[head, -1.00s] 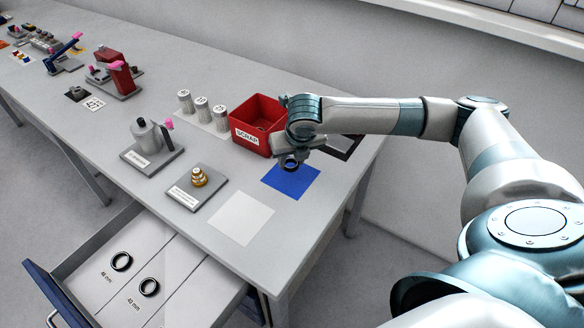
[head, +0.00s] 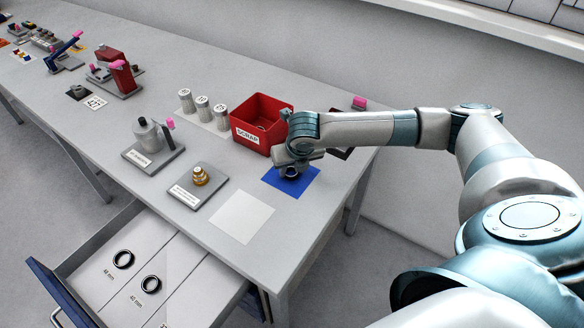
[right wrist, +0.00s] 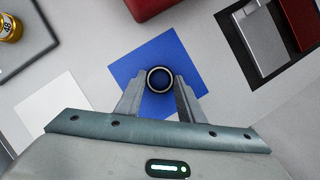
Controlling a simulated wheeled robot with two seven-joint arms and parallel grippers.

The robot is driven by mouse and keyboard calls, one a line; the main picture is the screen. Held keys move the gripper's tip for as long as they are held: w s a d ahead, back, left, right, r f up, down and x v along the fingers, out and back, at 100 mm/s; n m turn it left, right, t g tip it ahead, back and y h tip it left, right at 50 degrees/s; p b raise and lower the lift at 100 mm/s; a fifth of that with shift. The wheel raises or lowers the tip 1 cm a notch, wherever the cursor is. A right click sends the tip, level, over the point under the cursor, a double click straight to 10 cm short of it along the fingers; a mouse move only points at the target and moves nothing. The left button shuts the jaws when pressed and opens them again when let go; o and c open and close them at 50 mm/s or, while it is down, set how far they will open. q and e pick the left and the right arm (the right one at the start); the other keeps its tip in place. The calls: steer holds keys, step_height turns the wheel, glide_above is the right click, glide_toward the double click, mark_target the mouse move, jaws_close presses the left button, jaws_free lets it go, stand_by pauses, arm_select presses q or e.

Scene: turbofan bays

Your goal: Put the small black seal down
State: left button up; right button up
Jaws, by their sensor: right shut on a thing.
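The small black seal is a dark ring (right wrist: 160,79) between the fingertips of my right gripper (right wrist: 160,93) in the right wrist view. In the head view the seal (head: 290,172) shows just below my right gripper (head: 291,166), over the blue square (head: 306,186). The right gripper is shut on the seal. The blue square (right wrist: 140,66) lies under the ring in the right wrist view; I cannot tell whether the ring touches it. My left gripper is not in view.
A red SCRAP bin (head: 246,141) stands just left of the gripper. A white square (head: 242,218) lies in front of the blue one. A grey stand with a brass part (head: 200,176) is to the left. An open drawer (head: 170,251) holds two black rings.

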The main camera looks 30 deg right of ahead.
steer(key=o, duration=1)
steer(key=shift+s+r, duration=0.15)
steer(key=shift+r, duration=0.35)
steer(key=b+v, duration=0.2)
steer(key=v, duration=0.9)
steer(key=shift+a, duration=0.1)
